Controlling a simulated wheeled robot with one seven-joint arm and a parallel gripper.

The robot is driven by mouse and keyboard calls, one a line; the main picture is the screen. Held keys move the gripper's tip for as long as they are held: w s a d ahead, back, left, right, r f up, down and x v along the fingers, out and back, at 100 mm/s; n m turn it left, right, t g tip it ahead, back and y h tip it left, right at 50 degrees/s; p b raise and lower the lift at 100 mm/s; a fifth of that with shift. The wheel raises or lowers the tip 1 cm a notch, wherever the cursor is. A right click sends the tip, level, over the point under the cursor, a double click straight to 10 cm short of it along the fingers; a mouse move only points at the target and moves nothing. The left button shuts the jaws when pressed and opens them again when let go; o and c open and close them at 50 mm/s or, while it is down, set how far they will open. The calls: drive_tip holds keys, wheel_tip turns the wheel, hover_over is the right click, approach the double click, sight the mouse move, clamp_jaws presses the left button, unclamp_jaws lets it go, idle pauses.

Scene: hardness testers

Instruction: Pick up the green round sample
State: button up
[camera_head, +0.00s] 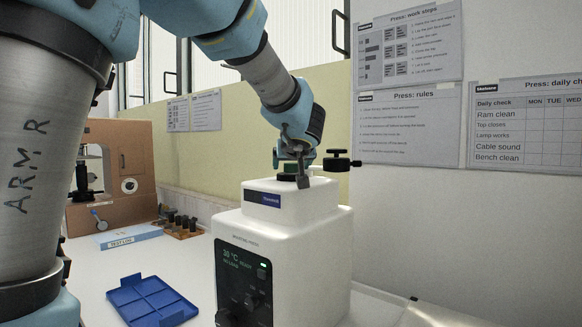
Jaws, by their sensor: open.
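My gripper (290,170) is low over the top of the white press (295,260), its fingers apart. A small dark green patch (291,168) shows between and behind the fingers, just above the dark round opening (287,178) in the press top. It may be the green round sample. The fingers hide much of it, and I cannot tell whether they touch it. The black round top with a knob (340,160) stands swung out to the right of the opening.
A blue divided tray (150,301) lies on the bench left of the press. Behind it are a blue-white test log (130,237), several small dark pieces in a wooden holder (181,224) and a brown tester (122,170). A wall with posted sheets stands close behind on the right.

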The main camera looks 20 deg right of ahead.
drive_tip(key=shift+c, duration=0.4)
clamp_jaws()
drive_tip(key=shift+r, duration=0.1)
